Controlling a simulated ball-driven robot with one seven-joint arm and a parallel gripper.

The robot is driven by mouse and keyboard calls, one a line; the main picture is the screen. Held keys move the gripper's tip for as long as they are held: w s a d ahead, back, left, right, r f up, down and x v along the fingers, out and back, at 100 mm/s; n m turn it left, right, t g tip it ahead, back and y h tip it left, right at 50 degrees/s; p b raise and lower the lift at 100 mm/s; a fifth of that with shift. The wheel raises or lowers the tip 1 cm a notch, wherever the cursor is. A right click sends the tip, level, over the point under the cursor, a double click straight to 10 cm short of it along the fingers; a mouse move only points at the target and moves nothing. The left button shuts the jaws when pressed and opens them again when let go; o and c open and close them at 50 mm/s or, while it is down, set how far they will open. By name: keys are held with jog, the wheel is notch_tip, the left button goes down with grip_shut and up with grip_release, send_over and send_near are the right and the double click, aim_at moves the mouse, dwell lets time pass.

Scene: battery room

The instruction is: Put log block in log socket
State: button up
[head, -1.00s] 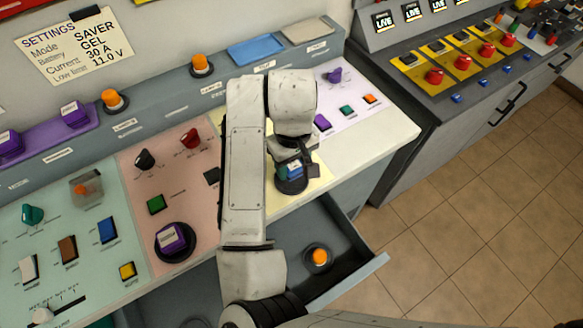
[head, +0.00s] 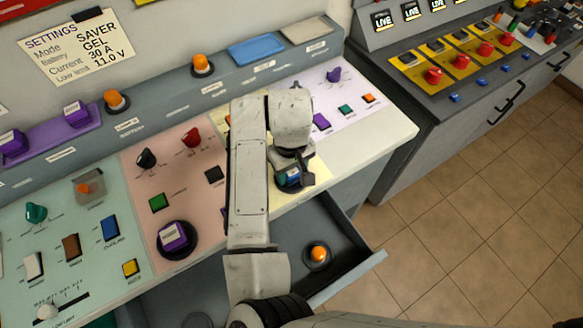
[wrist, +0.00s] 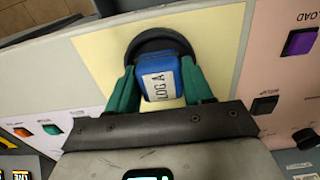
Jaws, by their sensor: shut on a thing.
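The log block is blue with a white "LOG A" label (wrist: 159,80). In the wrist view it sits between the green fingers of my gripper (wrist: 161,76), which is shut on it. The log socket, a round black ring (wrist: 158,38) on a pale yellow panel, shows behind and around the block's far side. The block overlaps the ring; I cannot tell whether it is seated inside. In the head view my gripper (head: 291,168) and the block (head: 289,178) are at the yellow panel near the counter's front edge, and my arm hides part of that panel.
A similar round socket holds a purple block (head: 173,236) on the pink panel to the left. An open drawer (head: 345,262) with an orange-topped knob (head: 318,253) lies below the counter edge. Free white counter (head: 365,140) lies to the right.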

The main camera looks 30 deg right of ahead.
jog(key=o, duration=0.8)
jog(key=shift+s+f, duration=0.15)
jog(key=shift+f, duration=0.55)
jog(key=shift+o, duration=1.2)
jog(key=shift+d+r, duration=0.1)
jog(key=shift+r, duration=0.1)
notch_tip(320, 180, up, 13)
jog(key=shift+r, duration=0.15)
jog(key=shift+w, duration=0.2)
jog(key=s+d+f+m+t+h, duration=0.1)
jog(key=s+d+f+h, duration=0.1)
jog(key=d, duration=0.7)
jog(key=s+d+f+t+h, duration=0.1)
jog(key=s+d+f+h, duration=0.15)
jog(key=d, duration=0.65)
jog(key=s+a+f+y, duration=0.1)
jog(key=s+a+f, duration=0.2)
jog(key=s, duration=0.3)
jog(key=s+a+f+y, duration=0.2)
jog(key=s+a+f, duration=0.2)
jog(key=s+f, duration=0.1)
jog(key=s+a+f+g+y, duration=0.1)
jog(key=s+a+f, duration=0.2)
jog(key=s+f, duration=0.2)
jog(key=s, duration=0.2)
jog(key=shift+s+a, duration=0.15)
jog(key=shift+s, duration=0.15)
